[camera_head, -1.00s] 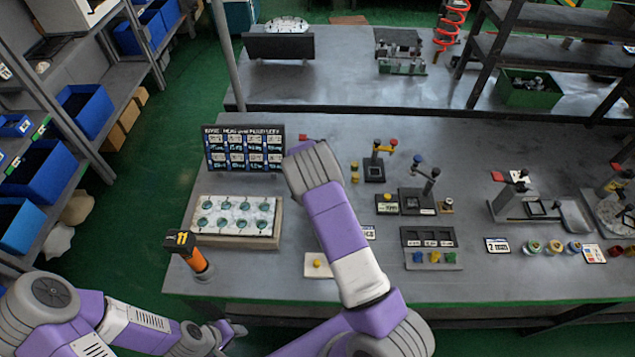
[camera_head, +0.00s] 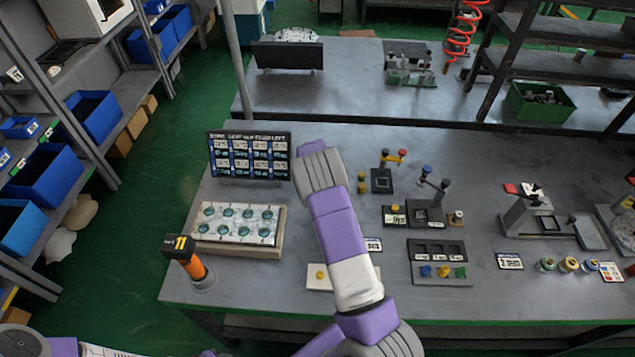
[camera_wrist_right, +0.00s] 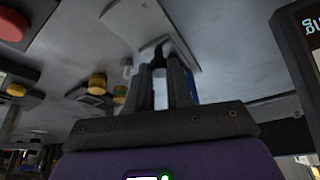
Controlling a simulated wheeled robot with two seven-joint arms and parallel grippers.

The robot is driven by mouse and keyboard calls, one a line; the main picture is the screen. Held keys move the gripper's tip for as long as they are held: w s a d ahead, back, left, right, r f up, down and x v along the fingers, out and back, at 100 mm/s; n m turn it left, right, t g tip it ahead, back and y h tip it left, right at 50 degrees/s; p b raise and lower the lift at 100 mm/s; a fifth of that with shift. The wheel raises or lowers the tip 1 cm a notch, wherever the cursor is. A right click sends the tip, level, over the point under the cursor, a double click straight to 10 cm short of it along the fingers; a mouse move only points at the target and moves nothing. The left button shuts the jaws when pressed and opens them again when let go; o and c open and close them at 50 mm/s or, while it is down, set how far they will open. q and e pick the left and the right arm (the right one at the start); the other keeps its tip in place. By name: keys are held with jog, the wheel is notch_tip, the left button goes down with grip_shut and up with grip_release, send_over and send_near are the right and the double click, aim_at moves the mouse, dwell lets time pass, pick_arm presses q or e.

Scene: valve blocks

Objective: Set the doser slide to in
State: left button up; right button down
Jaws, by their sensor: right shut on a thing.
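In the right wrist view my right gripper (camera_wrist_right: 160,72) has its two dark fingers close together on a small dark knob (camera_wrist_right: 158,55). The knob is at the edge of a pale grey plate-like part (camera_wrist_right: 140,22), which looks like the doser slide; how far in or out it sits I cannot tell. In the head view my right arm's wrist covers the gripper and what it holds, beside the dark label board. My left gripper is not in view; only bits of the left arm show at the bottom left.
The dark label board (camera_head: 249,156) and a tray with round teal spots (camera_head: 238,225) are left of my right arm. An orange post (camera_head: 193,266) stands at the front left corner. Small valve fixtures (camera_head: 425,207) stand to the right. Red (camera_wrist_right: 14,25) and yellow (camera_wrist_right: 97,83) knobs are near the gripper.

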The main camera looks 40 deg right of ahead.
jog(key=c, duration=1)
grip_release()
jog(key=shift+w+d, duration=0.15)
jog(key=shift+w, duration=0.05)
jog(key=shift+r, duration=0.1)
jog(key=v, duration=0.7)
jog(key=shift+s+r, duration=0.1)
jog(key=shift+r, duration=0.15)
